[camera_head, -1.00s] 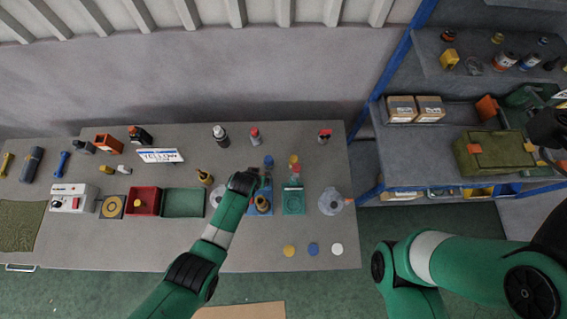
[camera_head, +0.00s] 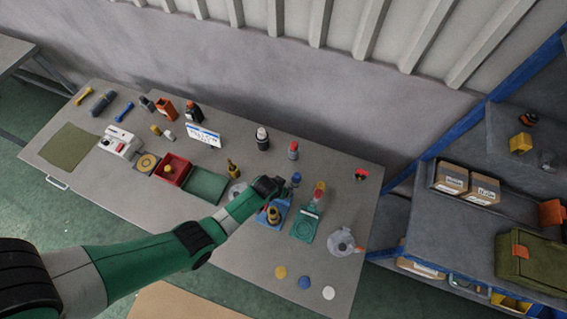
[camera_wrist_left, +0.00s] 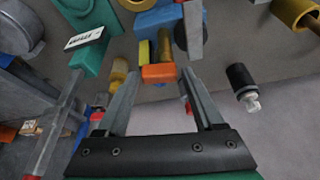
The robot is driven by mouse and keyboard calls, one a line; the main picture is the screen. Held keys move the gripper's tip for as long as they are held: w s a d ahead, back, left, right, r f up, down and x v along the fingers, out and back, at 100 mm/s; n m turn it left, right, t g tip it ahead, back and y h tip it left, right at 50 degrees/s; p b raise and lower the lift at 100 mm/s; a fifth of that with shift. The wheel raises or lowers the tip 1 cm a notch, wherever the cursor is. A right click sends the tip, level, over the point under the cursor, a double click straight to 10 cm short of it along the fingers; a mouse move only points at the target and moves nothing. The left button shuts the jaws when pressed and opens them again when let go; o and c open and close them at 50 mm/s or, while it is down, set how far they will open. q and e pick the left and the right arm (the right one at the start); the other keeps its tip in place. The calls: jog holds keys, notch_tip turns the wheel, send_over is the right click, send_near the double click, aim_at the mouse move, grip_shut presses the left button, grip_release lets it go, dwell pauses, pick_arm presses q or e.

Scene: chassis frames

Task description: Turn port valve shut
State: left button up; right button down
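My left gripper (camera_head: 268,188) is over the blue-based fixture (camera_head: 272,217), which has a brass round part on it. The left wrist view shows the left gripper (camera_wrist_left: 160,78) open, fingers apart. An orange block (camera_wrist_left: 158,73) sits at the fingertips, with a yellow piece and a brass stem (camera_wrist_left: 165,44) behind it. I cannot tell whether the fingers touch the block. A teal-based fixture (camera_head: 303,226) stands just right of the blue one, with a red and yellow upright part (camera_head: 319,190). Which fixture is the port valve is not readable. My right gripper is out of view.
A grey round flange (camera_head: 341,242) lies right of the teal fixture. Yellow, blue and white discs (camera_head: 304,283) lie near the front edge. A yellow-brown bottle (camera_head: 233,170), a dark bottle (camera_head: 262,138) and a red-capped bottle (camera_head: 293,150) stand nearby. A shelf (camera_head: 450,221) is at right.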

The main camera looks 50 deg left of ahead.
pick_arm(q)
grip_shut()
